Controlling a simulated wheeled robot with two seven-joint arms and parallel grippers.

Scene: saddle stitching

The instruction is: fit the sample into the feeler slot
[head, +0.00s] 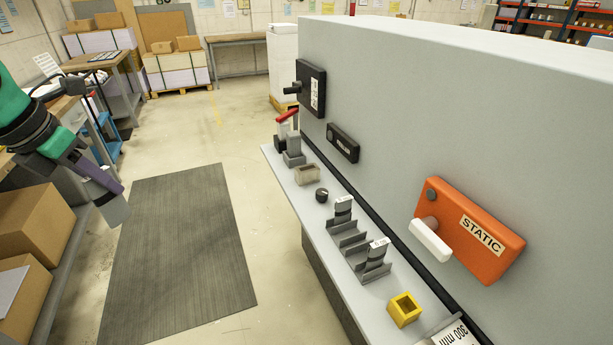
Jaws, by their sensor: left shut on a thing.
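My left gripper (105,188) is at the left, over the floor next to the dark mat and well away from the machine. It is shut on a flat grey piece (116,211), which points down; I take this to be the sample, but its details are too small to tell. I cannot tell for certain which part is the feeler slot. On the machine's ledge (286,187) stand two grey slotted holders (347,240) (373,266) with labelled upright parts. My right gripper is not in view.
The large grey machine (450,100) carries an orange STATIC box (470,230) and two black boxes (311,88) (342,142). A yellow block (404,309), a black knob (321,195) and a beige box (307,175) sit on the ledge. Cartons (36,225) stand left. The mat (180,255) is clear.

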